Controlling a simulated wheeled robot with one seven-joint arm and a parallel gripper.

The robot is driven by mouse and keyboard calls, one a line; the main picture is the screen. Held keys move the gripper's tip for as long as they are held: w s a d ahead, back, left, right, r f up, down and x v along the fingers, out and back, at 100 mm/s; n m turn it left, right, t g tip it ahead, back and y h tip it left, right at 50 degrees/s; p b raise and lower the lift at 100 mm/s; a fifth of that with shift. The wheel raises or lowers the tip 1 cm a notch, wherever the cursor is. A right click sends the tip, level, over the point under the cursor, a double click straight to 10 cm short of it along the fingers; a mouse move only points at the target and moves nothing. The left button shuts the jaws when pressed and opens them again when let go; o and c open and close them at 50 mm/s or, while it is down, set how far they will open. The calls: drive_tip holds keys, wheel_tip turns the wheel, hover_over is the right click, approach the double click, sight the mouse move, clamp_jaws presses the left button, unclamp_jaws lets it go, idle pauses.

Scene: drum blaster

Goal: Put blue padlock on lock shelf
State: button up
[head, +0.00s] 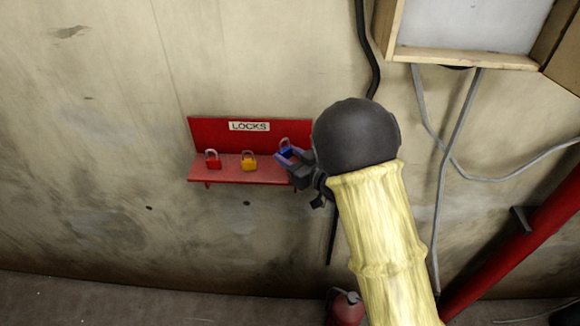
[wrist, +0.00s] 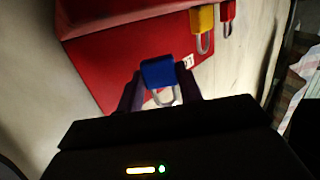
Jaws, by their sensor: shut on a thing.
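The red lock shelf (head: 225,177) with a "LOCKS" label is fixed to the wall in the head view, and its red surface (wrist: 120,65) fills the upper middle of the wrist view. My gripper (head: 288,156) is at the shelf's right end, shut on the blue padlock (head: 286,151). In the wrist view the blue padlock (wrist: 157,72) sits between the two dark fingers, its shackle pointing down the picture toward my gripper (wrist: 160,88). I cannot tell whether the padlock touches the shelf. My arm's dark wrist ball covers the area just right of the shelf.
A red padlock (head: 212,160) and a yellow padlock (head: 248,162) stand on the shelf left of the blue one. A wooden-framed box (head: 465,58) and grey cables (head: 455,150) are on the wall at right. A red pipe (head: 520,240) slants at lower right.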

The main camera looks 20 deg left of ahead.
drive_tip(key=shift+f+p, duration=0.55)
drive_tip(key=shift+f, duration=1.45)
drive_tip(key=shift+f, duration=0.15)
drive_tip(key=o, duration=0.9)
drive_tip(key=shift+d, duration=0.25)
drive_tip(key=b+v, duration=0.4)
drive_tip(key=v, duration=0.7)
drive_tip(key=shift+s+d, duration=0.2)
drive_tip(key=shift+s, duration=0.05)
